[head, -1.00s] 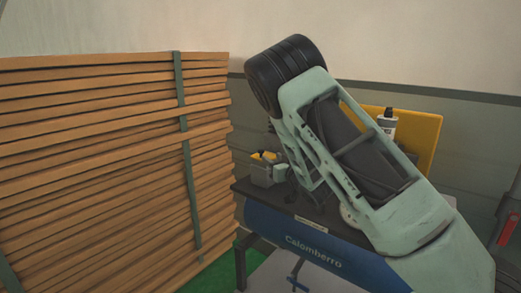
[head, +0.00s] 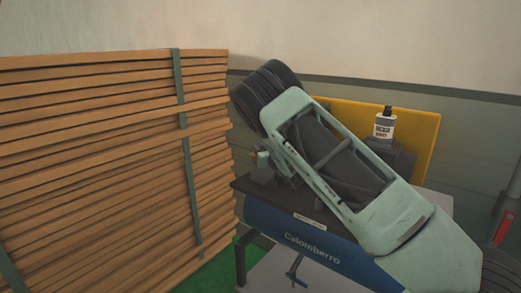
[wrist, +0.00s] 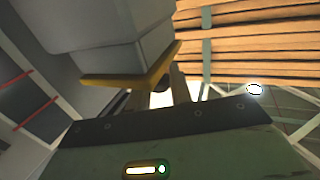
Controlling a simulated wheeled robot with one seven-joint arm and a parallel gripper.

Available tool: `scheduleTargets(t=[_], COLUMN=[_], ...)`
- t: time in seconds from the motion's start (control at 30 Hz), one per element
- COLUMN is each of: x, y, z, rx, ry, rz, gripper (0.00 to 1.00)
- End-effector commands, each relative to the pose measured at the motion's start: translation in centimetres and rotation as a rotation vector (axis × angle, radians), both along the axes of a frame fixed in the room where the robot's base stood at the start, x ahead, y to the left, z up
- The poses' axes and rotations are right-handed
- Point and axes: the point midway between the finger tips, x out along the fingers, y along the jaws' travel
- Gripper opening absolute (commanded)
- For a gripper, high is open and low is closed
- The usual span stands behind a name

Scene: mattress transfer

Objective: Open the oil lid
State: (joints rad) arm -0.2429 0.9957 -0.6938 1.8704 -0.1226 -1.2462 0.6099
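A white bottle (head: 384,127) with a black cap (head: 388,110) and a printed label stands upright behind my pale green arm in the head view. It may be the oil bottle; the label is too small to read. A blue tank (head: 300,240) marked "Calomberro" lies below, with grey machine parts (head: 262,170) on its dark top, partly hidden by my arm. My gripper is hidden in the head view. In the wrist view, parts of it (wrist: 163,95) show dimly against glare below a large grey block (wrist: 105,35) with a yellow-brown edge. I cannot make out its opening or any lid.
A tall stack of wooden planks (head: 90,160) with green straps fills the left and also shows in the wrist view (wrist: 260,40). A yellow panel (head: 428,135) stands behind the bottle. A green floor patch (head: 222,272) lies between stack and tank.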

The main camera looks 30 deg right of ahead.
Motion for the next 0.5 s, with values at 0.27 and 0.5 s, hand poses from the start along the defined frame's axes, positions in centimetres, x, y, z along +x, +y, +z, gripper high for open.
scheduleTargets(t=[0.27,0.5], x=[-0.01,0.07], y=[-0.03,-0.36], z=[0.13,0.9], rx=[0.006,0.078], ry=[0.001,0.025], rz=[0.0,-0.001], gripper=[0.0,0.0])
